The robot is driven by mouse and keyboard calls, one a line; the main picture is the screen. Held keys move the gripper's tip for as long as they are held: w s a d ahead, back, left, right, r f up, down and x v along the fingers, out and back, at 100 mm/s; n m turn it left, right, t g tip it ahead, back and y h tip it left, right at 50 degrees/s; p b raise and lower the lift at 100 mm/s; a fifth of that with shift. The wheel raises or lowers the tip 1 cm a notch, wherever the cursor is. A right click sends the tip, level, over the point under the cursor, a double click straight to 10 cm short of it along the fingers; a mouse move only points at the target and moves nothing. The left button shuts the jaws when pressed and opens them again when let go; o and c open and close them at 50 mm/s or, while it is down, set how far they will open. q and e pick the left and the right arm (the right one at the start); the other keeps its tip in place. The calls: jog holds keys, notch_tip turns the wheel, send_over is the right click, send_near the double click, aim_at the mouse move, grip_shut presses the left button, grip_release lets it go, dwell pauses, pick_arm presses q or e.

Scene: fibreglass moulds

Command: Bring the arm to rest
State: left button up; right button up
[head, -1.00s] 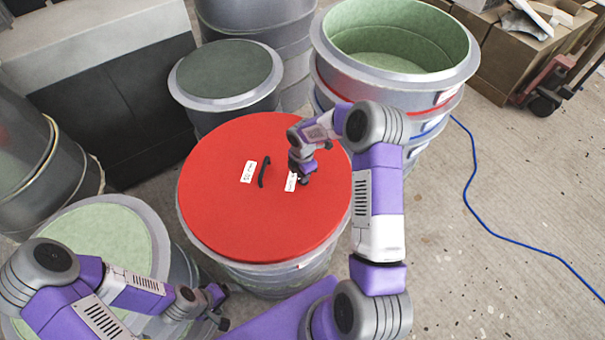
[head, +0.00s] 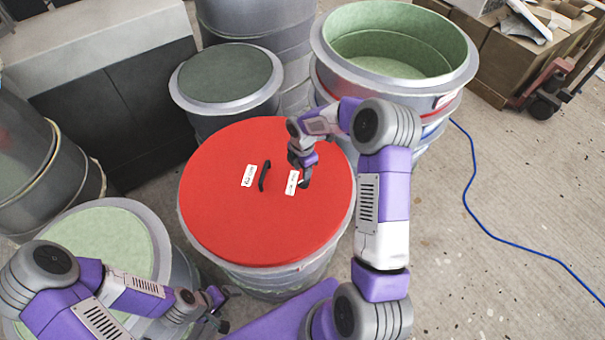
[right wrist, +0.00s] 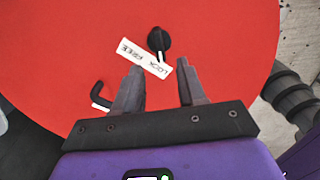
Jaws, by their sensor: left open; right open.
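My right gripper (head: 304,178) is above the right part of a red round lid (head: 230,215). In the right wrist view its two fingers (right wrist: 160,80) are apart with nothing between them. A white label reading LOCK FREE (right wrist: 145,57) and a black knob (right wrist: 158,40) lie just beyond the fingertips; whether the tips touch the lid is unclear. The lid's black handle (head: 264,176) is left of the gripper, and shows partly in the right wrist view (right wrist: 97,93). My left gripper (head: 228,305) is open and empty at the lower left, beside a green-topped drum (head: 110,235).
An open green-lined drum (head: 393,50) stands behind my right arm. A dark-topped drum (head: 227,72) stands behind the lid, and a dark cabinet (head: 120,110) at the back left. A blue cable (head: 472,190) crosses the mostly clear floor at right, near a trolley wheel (head: 543,106).

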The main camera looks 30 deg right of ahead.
jog(key=shift+r, duration=0.9)
jog(key=shift+r, duration=0.1)
